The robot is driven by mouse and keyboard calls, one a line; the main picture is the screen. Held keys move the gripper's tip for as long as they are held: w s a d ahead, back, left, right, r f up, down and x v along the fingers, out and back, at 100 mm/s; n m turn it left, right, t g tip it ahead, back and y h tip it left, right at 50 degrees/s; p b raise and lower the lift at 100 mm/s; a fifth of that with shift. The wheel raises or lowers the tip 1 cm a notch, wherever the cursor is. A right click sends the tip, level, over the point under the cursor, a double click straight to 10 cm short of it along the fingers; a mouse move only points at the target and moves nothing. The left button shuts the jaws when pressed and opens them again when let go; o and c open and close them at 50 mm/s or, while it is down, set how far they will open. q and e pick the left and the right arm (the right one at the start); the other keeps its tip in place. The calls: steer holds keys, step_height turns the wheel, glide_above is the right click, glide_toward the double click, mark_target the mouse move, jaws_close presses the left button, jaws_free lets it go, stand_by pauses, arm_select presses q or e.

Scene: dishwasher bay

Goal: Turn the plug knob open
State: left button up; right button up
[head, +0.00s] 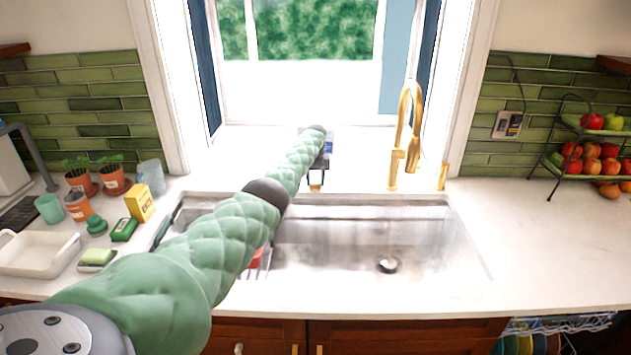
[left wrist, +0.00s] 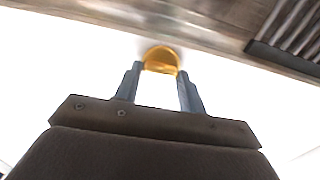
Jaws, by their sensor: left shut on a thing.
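The plug knob (left wrist: 160,57) is a small round gold knob behind the sink, on the pale counter. It also shows in the head view (head: 316,187), just below my gripper. My left gripper (left wrist: 160,72) is shut on the knob, one grey finger at each side of it. In the head view my left gripper (head: 317,178) reaches down at the sink's back edge. My right gripper is in neither view.
The steel sink (head: 345,240) has a red item (head: 256,258) and a rack at its left, partly behind my arm. A gold faucet (head: 398,150) stands right of the knob. Pots, a yellow box (head: 140,203) and a white dish (head: 38,253) crowd the left counter. The right counter is mostly clear.

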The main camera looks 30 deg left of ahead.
arm_select(q)
steer(key=o, duration=1)
steer(key=shift+r, duration=0.45)
step_height(320, 180, up, 6)
steer(key=shift+f+b, duration=0.15)
steer(key=shift+b, duration=0.9)
steer(key=shift+r, duration=0.75)
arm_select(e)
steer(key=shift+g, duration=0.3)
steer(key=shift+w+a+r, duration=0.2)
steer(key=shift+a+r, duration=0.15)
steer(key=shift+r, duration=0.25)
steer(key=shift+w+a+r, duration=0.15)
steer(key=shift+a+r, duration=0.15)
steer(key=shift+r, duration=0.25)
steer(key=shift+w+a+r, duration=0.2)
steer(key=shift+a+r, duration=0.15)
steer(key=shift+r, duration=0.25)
